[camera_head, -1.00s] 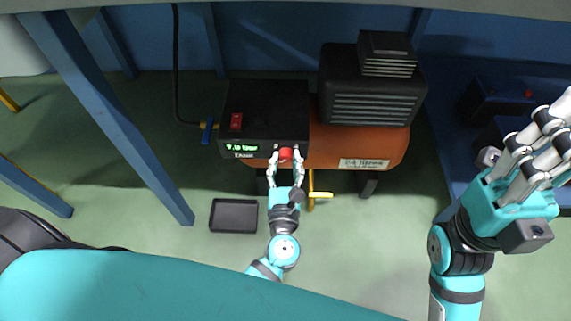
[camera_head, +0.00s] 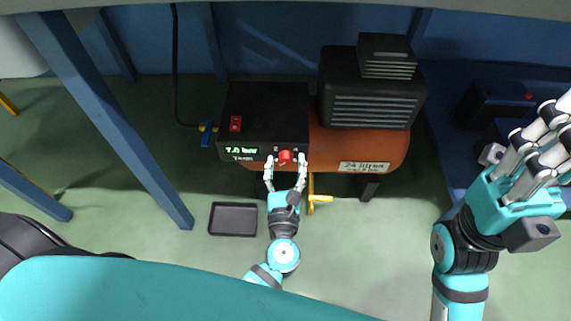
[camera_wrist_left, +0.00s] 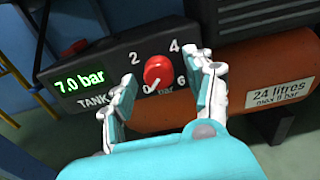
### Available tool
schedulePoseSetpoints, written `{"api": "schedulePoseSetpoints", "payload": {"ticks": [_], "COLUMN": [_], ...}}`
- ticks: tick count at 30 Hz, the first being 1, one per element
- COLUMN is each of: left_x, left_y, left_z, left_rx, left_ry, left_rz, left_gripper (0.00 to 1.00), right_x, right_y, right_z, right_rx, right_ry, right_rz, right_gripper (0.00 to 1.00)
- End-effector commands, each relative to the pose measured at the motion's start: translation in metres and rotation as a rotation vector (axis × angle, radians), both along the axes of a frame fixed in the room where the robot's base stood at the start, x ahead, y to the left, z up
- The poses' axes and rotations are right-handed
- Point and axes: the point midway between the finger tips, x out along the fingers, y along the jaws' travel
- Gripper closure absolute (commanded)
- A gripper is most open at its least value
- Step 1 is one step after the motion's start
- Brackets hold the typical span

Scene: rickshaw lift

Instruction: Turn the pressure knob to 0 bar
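The red pressure knob (camera_head: 285,157) is on the front of the black control box (camera_head: 262,112). In the left wrist view the knob (camera_wrist_left: 158,71) has the marks 0, 2, 4 and 6 around it, and its pale pointer appears to face the 0 at lower left. The green display (camera_wrist_left: 79,81) beside it reads 7.0 bar and is labelled TANK. My left gripper (camera_head: 285,173) is open, with its fingers on either side of the knob and apart from it. My right gripper (camera_head: 538,138) is raised at the right, fingers spread, holding nothing visible.
The orange tank (camera_head: 395,149) carries a black motor housing (camera_head: 372,92) and a "24 litres" label. A yellow-handled valve (camera_head: 320,198) sits below. A red switch (camera_head: 236,123) is on the box. A dark tray (camera_head: 233,219) lies on the floor. A blue post (camera_head: 110,120) stands left.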

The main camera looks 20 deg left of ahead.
Motion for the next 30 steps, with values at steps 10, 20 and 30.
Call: {"api": "schedulePoseSetpoints", "payload": {"ticks": [10, 20, 30], "left_x": [-0.013, -0.078, -0.114], "left_y": [-0.003, -0.022, -0.033], "left_z": [-0.001, -0.001, 0.001], "left_rx": [0.002, 0.002, 0.001], "left_ry": [0.002, 0.004, -0.001], "left_rz": [0.001, -0.002, 0.0], "left_gripper": [0.46, 0.46, 0.46], "right_x": [0.0, 0.0, 0.0], "right_y": [0.0, 0.0, 0.0], "right_z": [0.0, 0.0, 0.0], "right_rx": [0.0, 0.0, 0.0], "right_ry": [0.0, 0.0, 0.0], "right_rz": [-0.001, -0.001, 0.0], "right_gripper": [1.0, 1.0, 1.0]}}
